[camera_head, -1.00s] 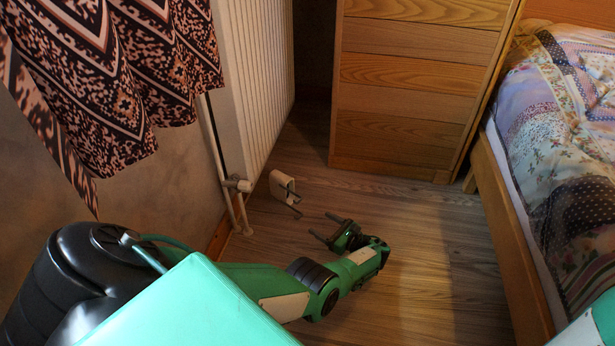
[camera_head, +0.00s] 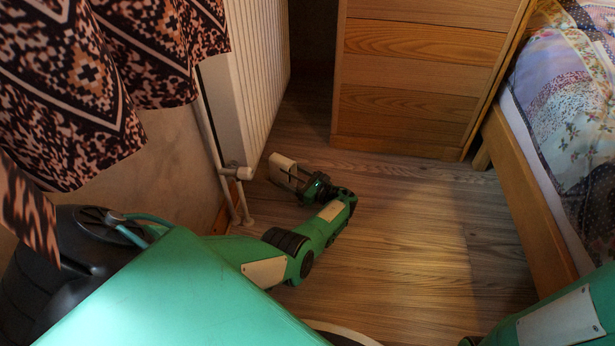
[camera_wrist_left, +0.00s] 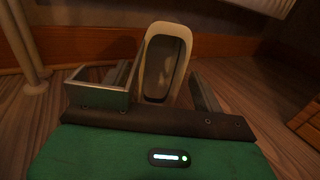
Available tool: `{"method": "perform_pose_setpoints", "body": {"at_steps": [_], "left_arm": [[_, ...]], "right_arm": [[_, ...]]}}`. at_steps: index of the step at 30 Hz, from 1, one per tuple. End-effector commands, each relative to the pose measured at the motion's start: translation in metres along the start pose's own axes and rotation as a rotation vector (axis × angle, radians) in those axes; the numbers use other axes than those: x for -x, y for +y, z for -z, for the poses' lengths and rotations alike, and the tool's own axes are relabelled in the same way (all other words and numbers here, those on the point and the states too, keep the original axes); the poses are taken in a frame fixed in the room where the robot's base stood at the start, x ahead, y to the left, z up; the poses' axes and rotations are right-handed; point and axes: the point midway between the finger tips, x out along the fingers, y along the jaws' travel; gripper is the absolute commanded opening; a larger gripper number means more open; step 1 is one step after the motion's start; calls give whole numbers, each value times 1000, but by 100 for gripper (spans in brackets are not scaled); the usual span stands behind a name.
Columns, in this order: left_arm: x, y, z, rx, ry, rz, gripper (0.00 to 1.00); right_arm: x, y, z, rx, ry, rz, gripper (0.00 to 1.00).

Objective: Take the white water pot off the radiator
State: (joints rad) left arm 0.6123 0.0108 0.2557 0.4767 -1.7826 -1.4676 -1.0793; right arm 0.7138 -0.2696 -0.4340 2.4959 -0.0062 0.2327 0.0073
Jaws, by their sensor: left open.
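The white water pot (camera_head: 281,166) is low down by the floor, to the right of the radiator's lower corner. In the head view it shows apart from the radiator; whether it touches the floor is unclear. In the left wrist view the pot (camera_wrist_left: 164,48) is a pale oval-mouthed vessel, its opening facing my gripper. My left gripper (camera_head: 287,178) is open and at the pot. In the left wrist view its two fingers (camera_wrist_left: 160,76) stand on either side of the pot, with a visible gap on the right. My right gripper is out of view.
The white radiator (camera_head: 258,70) and its pipe valve (camera_head: 236,172) stand close on the left, beside a patterned curtain (camera_head: 70,80). A wooden chest of drawers (camera_head: 420,90) is behind, a bed (camera_head: 530,190) on the right. The wooden floor (camera_head: 410,240) between is clear.

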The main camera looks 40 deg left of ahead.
Motion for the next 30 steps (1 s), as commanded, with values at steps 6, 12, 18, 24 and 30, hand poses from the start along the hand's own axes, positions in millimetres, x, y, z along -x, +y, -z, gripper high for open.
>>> {"method": "perform_pose_setpoints", "body": {"at_steps": [6,12,18,24,30], "left_arm": [[-34,0,2,2,0,-1,69],[-46,0,1,1,0,1,69],[-48,0,0,0,1,2,69],[-48,0,0,0,1,1,48],[-48,-1,0,2,0,1,8]], "right_arm": [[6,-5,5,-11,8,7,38],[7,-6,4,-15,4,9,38],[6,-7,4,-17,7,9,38],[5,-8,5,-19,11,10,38],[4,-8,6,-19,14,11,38]]}}
